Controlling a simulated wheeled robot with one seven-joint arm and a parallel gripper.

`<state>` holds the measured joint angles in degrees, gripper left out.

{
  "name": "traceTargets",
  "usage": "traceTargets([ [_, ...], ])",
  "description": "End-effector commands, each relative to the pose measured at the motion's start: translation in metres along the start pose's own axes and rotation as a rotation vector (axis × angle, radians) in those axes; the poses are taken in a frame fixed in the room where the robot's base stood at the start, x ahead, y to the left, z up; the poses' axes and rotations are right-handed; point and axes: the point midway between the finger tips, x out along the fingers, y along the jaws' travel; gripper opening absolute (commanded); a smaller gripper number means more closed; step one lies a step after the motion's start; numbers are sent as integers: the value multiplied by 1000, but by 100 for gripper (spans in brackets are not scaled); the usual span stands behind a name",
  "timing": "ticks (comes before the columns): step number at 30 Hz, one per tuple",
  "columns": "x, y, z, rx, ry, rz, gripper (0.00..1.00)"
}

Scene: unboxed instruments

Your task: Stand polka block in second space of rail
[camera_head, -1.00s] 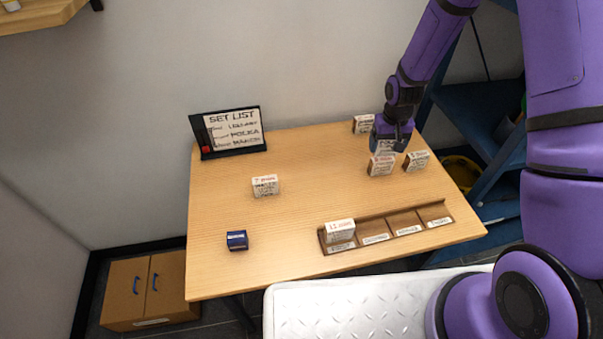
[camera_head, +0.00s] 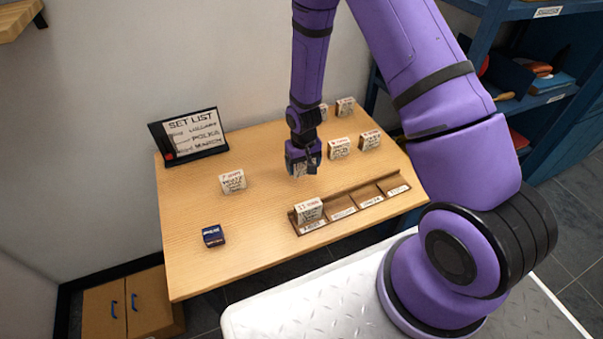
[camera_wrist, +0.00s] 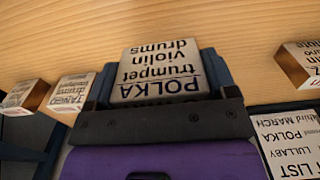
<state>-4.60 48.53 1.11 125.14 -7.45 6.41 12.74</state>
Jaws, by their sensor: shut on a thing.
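My gripper (camera_head: 302,170) is shut on the polka block (camera_wrist: 160,72), a white block lettered "POLKA trumpet violin drums" in the wrist view. In the head view the block is mostly hidden by my gripper, which is over the table behind the rail. The wooden rail (camera_head: 372,191) lies along the table's front right edge with several labelled spaces. A white block with red lettering (camera_head: 309,210) stands in its leftmost space. The second space (camera_head: 341,206) and those to its right look empty.
Several white blocks stand right of and behind my gripper, including one (camera_head: 339,148) and another (camera_head: 370,140). A lone block (camera_head: 232,181) stands left. A dark blue box (camera_head: 213,236) lies front left. The set list board (camera_head: 190,135) stands at the back left.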

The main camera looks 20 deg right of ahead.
Motion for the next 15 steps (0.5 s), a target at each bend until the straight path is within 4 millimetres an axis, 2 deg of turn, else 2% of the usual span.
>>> traceTargets([
  [4,10,0,0,0,-1,0,50],
  [10,36,0,0,0,-2,0,50],
  [15,42,0,0,0,1,0,50],
])
